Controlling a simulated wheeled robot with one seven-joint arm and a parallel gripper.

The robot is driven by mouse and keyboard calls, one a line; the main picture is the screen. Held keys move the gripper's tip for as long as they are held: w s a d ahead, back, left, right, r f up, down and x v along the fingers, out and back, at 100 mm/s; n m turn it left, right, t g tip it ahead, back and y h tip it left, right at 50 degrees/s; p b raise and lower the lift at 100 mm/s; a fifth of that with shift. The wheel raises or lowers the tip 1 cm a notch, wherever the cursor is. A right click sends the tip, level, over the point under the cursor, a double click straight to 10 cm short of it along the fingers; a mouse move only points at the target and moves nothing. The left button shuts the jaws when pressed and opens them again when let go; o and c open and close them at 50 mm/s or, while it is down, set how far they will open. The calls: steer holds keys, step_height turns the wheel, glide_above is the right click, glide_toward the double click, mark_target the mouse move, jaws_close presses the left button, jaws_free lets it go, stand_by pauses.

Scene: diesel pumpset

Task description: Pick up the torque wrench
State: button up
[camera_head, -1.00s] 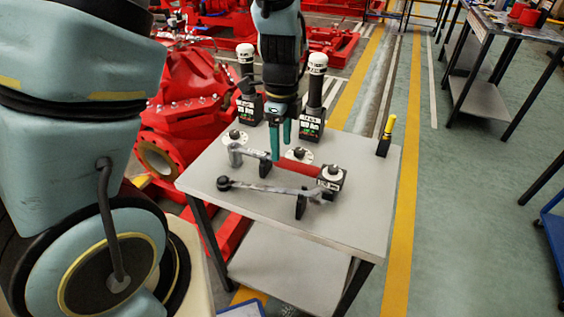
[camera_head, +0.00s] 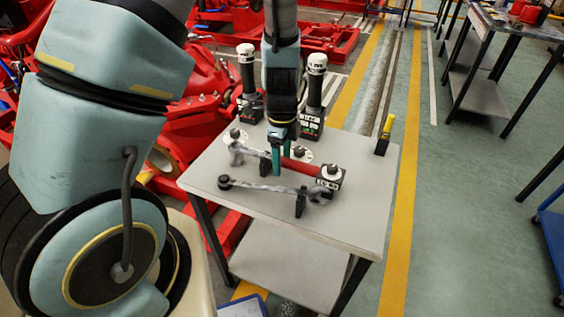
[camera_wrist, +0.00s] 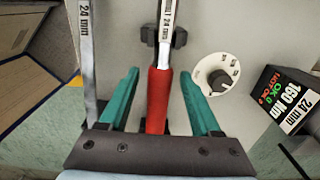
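The torque wrench (camera_head: 302,166) has a red handle and a grey metal shaft. It lies across the grey table on black supports, its head end to the left. In the wrist view, its red handle (camera_wrist: 157,98) runs between the two teal fingers, and its shaft bears a "24 mm" label. My gripper (camera_head: 278,160) is above the table at the handle; in the wrist view, my gripper (camera_wrist: 160,78) is open, with a gap on each side of the handle. Part of the wrench is hidden behind the fingers in the head view.
A grey spanner (camera_head: 265,187) lies parallel in front on a black support (camera_head: 301,203). A black "160 Nm" box (camera_wrist: 290,100) and a white dial (camera_wrist: 214,76) are close by. Two white-capped black tools (camera_head: 314,95) stand behind; a yellow-topped marker (camera_head: 386,128) stands right.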

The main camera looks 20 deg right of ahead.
jaws_close()
stand_by(1.2)
